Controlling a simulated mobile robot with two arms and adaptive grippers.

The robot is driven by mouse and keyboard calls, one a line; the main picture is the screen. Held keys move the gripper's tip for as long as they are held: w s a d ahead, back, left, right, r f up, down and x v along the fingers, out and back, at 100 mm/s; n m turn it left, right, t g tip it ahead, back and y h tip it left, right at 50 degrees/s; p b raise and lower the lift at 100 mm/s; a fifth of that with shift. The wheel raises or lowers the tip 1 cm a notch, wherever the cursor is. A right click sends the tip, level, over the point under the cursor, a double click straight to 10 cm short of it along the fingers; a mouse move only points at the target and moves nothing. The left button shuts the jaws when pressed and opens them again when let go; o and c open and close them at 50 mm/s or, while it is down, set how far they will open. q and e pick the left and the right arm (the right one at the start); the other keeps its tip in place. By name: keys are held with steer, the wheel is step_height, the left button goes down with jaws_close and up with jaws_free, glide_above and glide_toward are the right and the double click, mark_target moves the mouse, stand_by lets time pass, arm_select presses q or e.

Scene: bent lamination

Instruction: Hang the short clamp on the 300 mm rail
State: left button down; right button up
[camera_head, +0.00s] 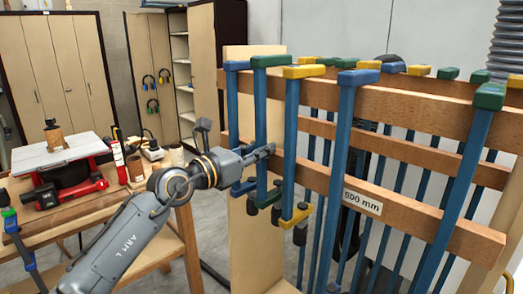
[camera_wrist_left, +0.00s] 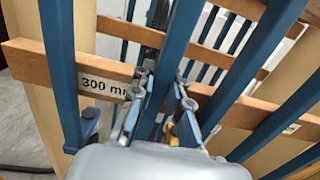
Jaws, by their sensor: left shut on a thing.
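My left gripper (camera_head: 268,151) is shut on the blue bar of a green-topped clamp (camera_head: 260,110), upright at the left end of the rack. The green top (camera_head: 270,61) is at the upper rail's height; whether it rests on the rail is unclear. In the left wrist view, my gripper's fingers (camera_wrist_left: 162,95) close on the blue bar (camera_wrist_left: 153,115). Behind it is a wooden rail (camera_wrist_left: 30,60) with a "300 mm" label (camera_wrist_left: 103,88). My right gripper is not in view.
A blue-topped clamp (camera_head: 232,110) hangs close left and a yellow-topped clamp (camera_head: 291,130) close right. Several longer clamps fill the rack rightward, by a label reading about "600 mm" (camera_head: 362,202). A workbench (camera_head: 160,207) with a red-based tool (camera_head: 75,180) stands left.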

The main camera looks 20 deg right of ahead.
arm_select(q)
steer(key=shift+f, duration=1)
steer(key=c, duration=1.2)
jaws_free()
steer(key=shift+r+v, duration=0.3)
steer(key=shift+v, duration=1.75)
steer(key=shift+r+v, duration=0.35)
steer(key=shift+v, duration=1.7)
steer(key=shift+r+v, duration=0.3)
steer(key=shift+v, duration=1.7)
steer(key=shift+b+v, duration=0.7)
steer(key=shift+v, duration=2.35)
